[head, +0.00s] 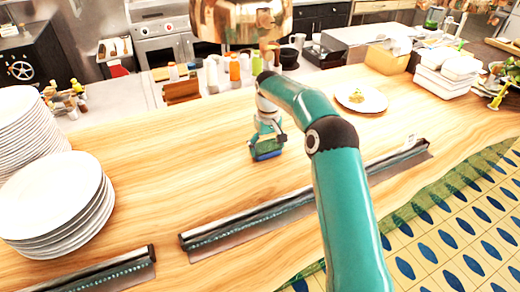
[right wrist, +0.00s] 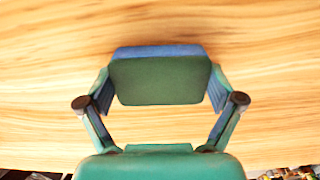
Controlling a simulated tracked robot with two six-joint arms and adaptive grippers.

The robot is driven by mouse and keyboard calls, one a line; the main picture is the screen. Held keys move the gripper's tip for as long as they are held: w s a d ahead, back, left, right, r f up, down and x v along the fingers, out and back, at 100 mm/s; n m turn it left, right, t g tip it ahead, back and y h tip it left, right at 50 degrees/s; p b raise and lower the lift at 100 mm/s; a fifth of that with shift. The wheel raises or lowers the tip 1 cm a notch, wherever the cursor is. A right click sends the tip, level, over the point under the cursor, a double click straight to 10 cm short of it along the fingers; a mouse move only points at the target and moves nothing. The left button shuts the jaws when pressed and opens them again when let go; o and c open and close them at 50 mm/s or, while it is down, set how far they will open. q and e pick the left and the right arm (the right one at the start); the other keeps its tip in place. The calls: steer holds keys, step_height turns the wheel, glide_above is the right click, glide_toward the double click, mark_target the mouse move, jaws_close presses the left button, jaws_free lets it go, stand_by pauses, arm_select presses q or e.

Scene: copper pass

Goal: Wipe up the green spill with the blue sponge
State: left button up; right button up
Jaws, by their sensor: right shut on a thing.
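The blue sponge (head: 267,154) has a dark green top layer and is at the wooden counter, near its middle. My right gripper (head: 266,141) is above it with its fingers on the sponge's two ends. In the right wrist view, the sponge (right wrist: 160,52) sits between the two fingers of my right gripper (right wrist: 160,88), which press on its sides. I cannot tell whether its underside touches the wood. I see no green spill on the bare wood; anything under the sponge or behind my right arm is hidden. My left gripper is not in view.
Stacks of white plates (head: 58,203) stand at the left. Metal-edged rails (head: 250,213) run along the counter's near side. A plate with food (head: 361,99) lies beyond my arm, and white containers (head: 447,72) stand at the right. Wood left of the sponge is clear.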

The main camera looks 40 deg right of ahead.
mark_target(246, 161)
steer(key=shift+d, duration=0.25)
steer(key=shift+w+a+f, duration=0.1)
steer(key=shift+w+a, duration=0.2)
steer(key=shift+a, duration=1)
steer(key=shift+w+a+r, duration=0.1)
steer(key=shift+w+a, duration=0.15)
steer(key=shift+a, duration=1)
steer(key=shift+w+a+f, duration=0.1)
steer(key=shift+w+a, duration=0.2)
steer(key=shift+a, duration=1)
steer(key=shift+d+r, duration=0.1)
steer(key=shift+r, duration=2.95)
steer(key=shift+r, duration=0.1)
steer(key=shift+r, duration=1.5)
